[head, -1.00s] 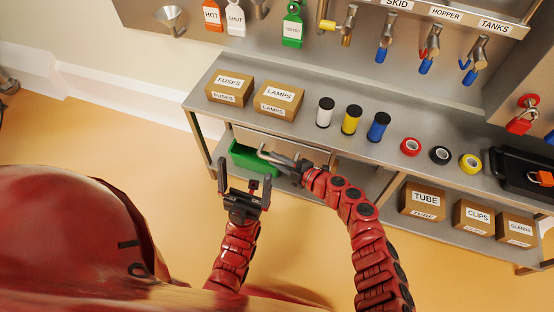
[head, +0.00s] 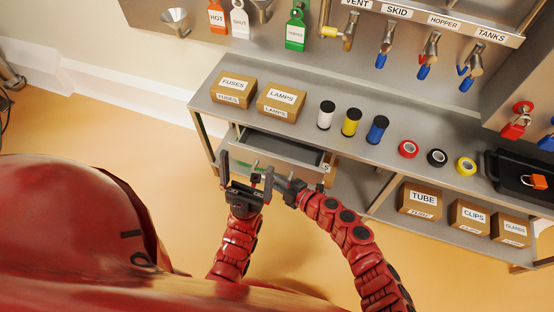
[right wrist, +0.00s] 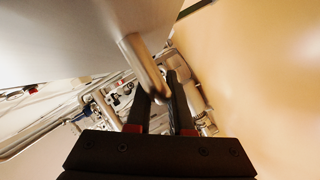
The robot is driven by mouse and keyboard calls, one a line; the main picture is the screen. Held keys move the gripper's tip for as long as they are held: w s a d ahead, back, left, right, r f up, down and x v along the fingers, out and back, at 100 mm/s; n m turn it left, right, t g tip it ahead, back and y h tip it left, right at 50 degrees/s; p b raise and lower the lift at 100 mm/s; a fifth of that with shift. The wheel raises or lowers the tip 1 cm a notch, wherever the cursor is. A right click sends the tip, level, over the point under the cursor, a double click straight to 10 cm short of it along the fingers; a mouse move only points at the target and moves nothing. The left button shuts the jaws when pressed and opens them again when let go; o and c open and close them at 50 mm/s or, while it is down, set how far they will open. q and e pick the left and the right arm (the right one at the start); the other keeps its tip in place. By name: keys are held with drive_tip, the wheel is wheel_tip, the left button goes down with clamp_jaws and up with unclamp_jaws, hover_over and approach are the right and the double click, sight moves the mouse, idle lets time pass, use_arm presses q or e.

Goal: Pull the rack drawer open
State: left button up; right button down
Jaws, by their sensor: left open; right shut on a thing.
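The rack drawer (head: 283,147) is a grey tray under the bench top, in the head view. It stands pulled out, with its empty-looking inside showing. My right gripper (head: 274,179) is at the drawer's front, shut on the handle. In the right wrist view the metal handle bar (right wrist: 143,65) runs between the fingers of that gripper (right wrist: 160,105). The handle is mostly hidden by the grippers in the head view. My left gripper (head: 246,170) is open and empty, upright just left of the right gripper and in front of the drawer.
The bench top (head: 300,133) above the drawer carries a FUSES box (head: 233,91), a LAMPS box (head: 280,100), several spools and tape rolls. TUBE (head: 420,199), CLIPS and GLANDS boxes stand on the lower shelf at right.

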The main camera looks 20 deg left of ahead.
drive_tip(key=s+p, duration=0.1)
drive_tip(key=s, duration=0.7)
drive_tip(key=shift+s+p, duration=0.4)
drive_tip(key=shift+a, duration=0.1)
drive_tip(key=c, duration=0.8)
unclamp_jaws()
drive_tip(key=p+v, duration=0.2)
drive_tip(key=v, duration=1.5)
drive_tip(key=shift+r, duration=0.1)
